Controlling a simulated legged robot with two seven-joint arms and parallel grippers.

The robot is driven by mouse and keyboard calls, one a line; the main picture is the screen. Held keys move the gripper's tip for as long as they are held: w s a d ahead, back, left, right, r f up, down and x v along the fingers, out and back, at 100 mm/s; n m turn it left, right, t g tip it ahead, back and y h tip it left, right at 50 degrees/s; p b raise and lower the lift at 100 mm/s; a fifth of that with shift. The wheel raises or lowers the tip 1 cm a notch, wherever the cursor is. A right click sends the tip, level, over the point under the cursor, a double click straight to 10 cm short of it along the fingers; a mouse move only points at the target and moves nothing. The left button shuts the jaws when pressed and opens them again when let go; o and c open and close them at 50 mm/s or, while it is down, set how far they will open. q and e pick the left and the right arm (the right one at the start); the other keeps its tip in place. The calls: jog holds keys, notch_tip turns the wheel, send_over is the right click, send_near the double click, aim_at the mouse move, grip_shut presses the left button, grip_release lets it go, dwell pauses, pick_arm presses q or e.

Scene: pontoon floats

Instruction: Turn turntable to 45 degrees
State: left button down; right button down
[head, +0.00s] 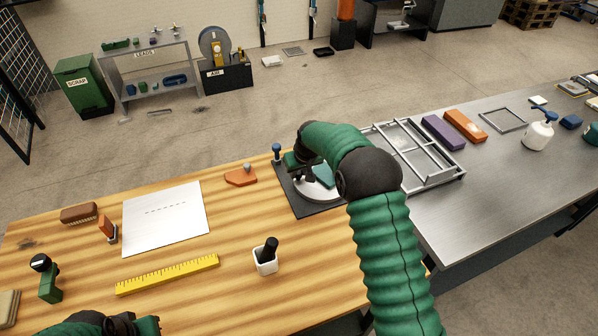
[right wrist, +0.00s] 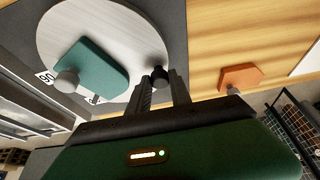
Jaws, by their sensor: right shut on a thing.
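The turntable is a pale round disc (head: 309,190) on a dark square base (head: 310,211) at the right end of the wooden bench. The disc also shows in the right wrist view (right wrist: 90,25). A teal block (right wrist: 95,66) with a grey knob (right wrist: 67,80) sits on it, partly hidden by my arm in the head view. My right gripper (head: 304,177) is over the disc; in the right wrist view its fingers (right wrist: 160,82) are shut on a black knob (right wrist: 158,74) at the disc's rim. Number labels (right wrist: 46,77) lie beside the disc. My left gripper (head: 145,325) is only partly visible at the bottom edge.
A blue-topped post (head: 276,152) stands by the base's back corner. An orange block (head: 240,177) lies left of it. A metal frame rack (head: 440,172) stands close on the right. A white cup (head: 265,263), yellow ruler (head: 168,274) and paper sheet (head: 165,222) are on the wood.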

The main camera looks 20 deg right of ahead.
jog(key=shift+w+r, duration=0.1)
jog(key=c, duration=1.2)
grip_release()
jog(key=b+v, duration=0.1)
jog(key=v, duration=1.5)
jog(key=shift+s+r, duration=0.25)
jog(key=shift+n+g, duration=0.3)
jog(key=shift+g, duration=0.6)
jog(key=s+a+f, duration=0.3)
jog(key=s+f, duration=0.1)
jog(key=s, duration=0.5)
jog(key=s+a+f, duration=0.3)
jog(key=s+f, duration=0.1)
jog(key=s, duration=0.5)
jog(key=s+a+f, duration=0.3)
jog(key=s+f, duration=0.1)
jog(key=s, duration=0.5)
jog(key=shift+a+f, duration=0.3)
jog(key=shift+f, duration=0.1)
